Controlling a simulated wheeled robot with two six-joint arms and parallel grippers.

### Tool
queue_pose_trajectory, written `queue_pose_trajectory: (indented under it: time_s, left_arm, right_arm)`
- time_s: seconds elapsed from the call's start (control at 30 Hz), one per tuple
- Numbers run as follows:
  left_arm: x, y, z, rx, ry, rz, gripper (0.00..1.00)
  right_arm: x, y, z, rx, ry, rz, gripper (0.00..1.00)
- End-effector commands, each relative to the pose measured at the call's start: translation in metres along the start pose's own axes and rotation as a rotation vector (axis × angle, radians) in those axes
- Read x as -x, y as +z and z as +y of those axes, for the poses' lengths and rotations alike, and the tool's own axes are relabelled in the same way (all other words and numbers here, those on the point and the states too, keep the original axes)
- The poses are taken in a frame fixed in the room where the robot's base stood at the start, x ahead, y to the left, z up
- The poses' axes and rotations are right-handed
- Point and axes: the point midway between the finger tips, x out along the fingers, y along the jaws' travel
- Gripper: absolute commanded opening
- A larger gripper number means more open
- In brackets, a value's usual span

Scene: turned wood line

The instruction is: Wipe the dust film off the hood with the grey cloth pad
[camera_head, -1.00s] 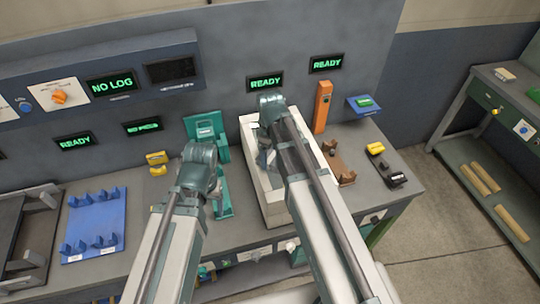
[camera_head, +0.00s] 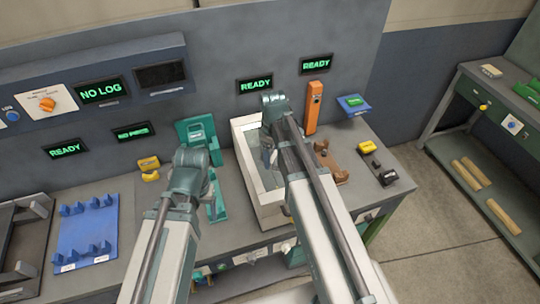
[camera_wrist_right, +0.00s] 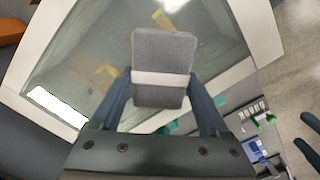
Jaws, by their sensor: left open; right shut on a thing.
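The hood (camera_head: 277,211) is a white-framed box with a clear pane, at the middle of the bench in the head view. In the right wrist view its pane (camera_wrist_right: 70,70) looks hazy, with a dull greyish film and a bright reflection. My right gripper (camera_wrist_right: 163,100) is shut on the grey cloth pad (camera_wrist_right: 163,60), which has a pale band across it. The pad is over the pane; I cannot tell whether it touches. In the head view my right arm hides the pad and part of the hood. My left gripper (camera_head: 190,180) is left of the hood, open, its fingers mostly hidden.
A teal stand (camera_head: 217,200) is just left of the hood. An orange post (camera_head: 313,108), a brown holder (camera_head: 330,163) and a yellow-black item (camera_head: 367,147) are on its right. A blue rack (camera_head: 87,235) lies far left. Open floor is right of the bench.

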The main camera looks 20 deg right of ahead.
Motion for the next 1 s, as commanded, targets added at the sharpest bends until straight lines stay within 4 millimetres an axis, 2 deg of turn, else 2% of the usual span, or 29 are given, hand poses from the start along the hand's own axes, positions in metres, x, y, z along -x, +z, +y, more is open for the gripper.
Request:
queue_pose_trajectory:
  time_s: [0.3,0.67,1.0]
  left_arm:
    - [-0.003,0.000,0.000,0.000,0.000,0.000,0.74]
    - [-0.003,0.000,0.000,0.000,0.000,0.000,0.74]
    - [-0.001,0.000,0.000,0.000,0.000,0.000,0.74]
  right_arm:
    - [-0.003,0.018,0.018,-0.002,0.000,0.000,0.34]
    - [-0.003,0.023,0.024,-0.002,0.001,-0.001,0.34]
    - [-0.001,0.041,0.041,-0.002,0.001,-0.001,0.34]
